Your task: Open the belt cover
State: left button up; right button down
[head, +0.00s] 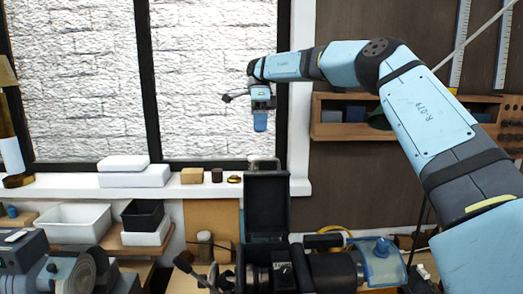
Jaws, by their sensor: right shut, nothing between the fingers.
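A black rectangular cover (267,203), which looks like the belt cover, stands upright at the left end of the dark machine (300,270) at the bottom centre. Its recessed inner side faces me, so it appears swung open. My right gripper (260,122) hangs above the cover in front of the window, pointing down. It is shut, empty and clear of the cover. My right arm reaches in from the right side. My left gripper is out of view. The lower part of the machine is cut off by the picture's bottom edge.
A clear blue guard (381,262) sits on the machine's right side. The white windowsill (215,189) behind holds small boxes. A white bin (72,224) and a black bin (142,214) stand at the left, above a grey grinder (75,274). A wooden rack (345,131) hangs at the right.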

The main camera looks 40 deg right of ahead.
jog(key=s+a+f+p, duration=0.3)
jog(key=s+f, duration=0.1)
jog(key=f, duration=0.2)
jog(key=shift+s+a, duration=0.35)
jog(key=shift+a, duration=0.05)
jog(key=shift+s, duration=0.1)
